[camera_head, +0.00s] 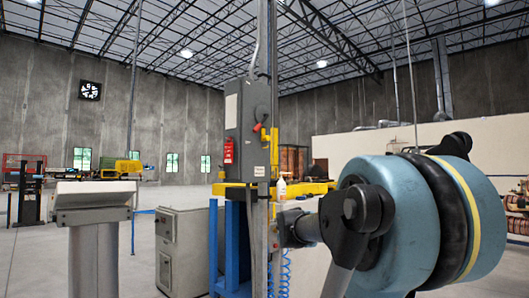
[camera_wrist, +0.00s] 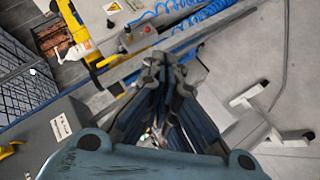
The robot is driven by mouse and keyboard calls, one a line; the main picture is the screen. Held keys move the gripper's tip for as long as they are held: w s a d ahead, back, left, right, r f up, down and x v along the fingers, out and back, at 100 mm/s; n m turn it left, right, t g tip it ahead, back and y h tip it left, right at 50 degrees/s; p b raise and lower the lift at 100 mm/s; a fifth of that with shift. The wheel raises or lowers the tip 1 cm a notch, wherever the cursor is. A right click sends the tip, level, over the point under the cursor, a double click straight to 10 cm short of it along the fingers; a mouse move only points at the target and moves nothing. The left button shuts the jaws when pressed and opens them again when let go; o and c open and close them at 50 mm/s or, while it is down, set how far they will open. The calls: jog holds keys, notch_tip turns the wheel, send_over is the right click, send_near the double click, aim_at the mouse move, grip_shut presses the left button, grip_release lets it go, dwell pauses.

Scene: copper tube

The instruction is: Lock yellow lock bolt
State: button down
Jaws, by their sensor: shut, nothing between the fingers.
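My gripper (camera_wrist: 160,65) shows in the wrist view, its dark fingers drawn together at the tips and empty. It hangs in front of a grey metal machine part, apart from the yellow pieces. A yellow bar (camera_wrist: 73,20) runs at the upper left of that view, with a yellow end piece (camera_wrist: 108,61) near the grey rail. In the head view a yellow beam (camera_head: 312,188) lies behind the upright column. I cannot tell which yellow piece is the lock bolt. My gripper's fingers do not show in the head view, where my blue arm joint fills the right side.
A grey switch box (camera_head: 244,125) with a red handle is fixed to the column (camera_head: 263,235). Blue coiled hose (camera_wrist: 178,8) runs near the rail. A grey cabinet (camera_head: 185,250) and a console (camera_head: 95,194) stand left.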

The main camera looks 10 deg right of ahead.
jog(key=w+a+r+n+t+y, duration=0.1)
jog(key=w+r+n+t+y, duration=0.1)
jog(key=w+r+n, duration=0.4)
jog(key=w+a+r+n+t+y, duration=0.2)
jog(key=w+r+n+t, duration=0.3)
jog(key=r, duration=1)
jog(key=w+a+r+n+t+y, duration=0.1)
jog(key=w+r+n+t+y, duration=0.2)
jog(key=w+r+n, duration=0.4)
notch_tip(320, 180, up, 4)
jog(key=shift+w+a+f+n+t+y, duration=0.1)
jog(key=shift+w+a+n+t+y, duration=0.1)
jog(key=shift+n+t+y, duration=0.3)
jog(key=shift+w, duration=0.1)
jog(key=d+r+x, duration=0.1)
jog(key=d+x, duration=0.1)
jog(key=x, duration=1)
jog(key=shift+w+d+r, duration=0.15)
jog(key=shift+r, duration=0.2)
jog(key=shift+r, duration=0.1)
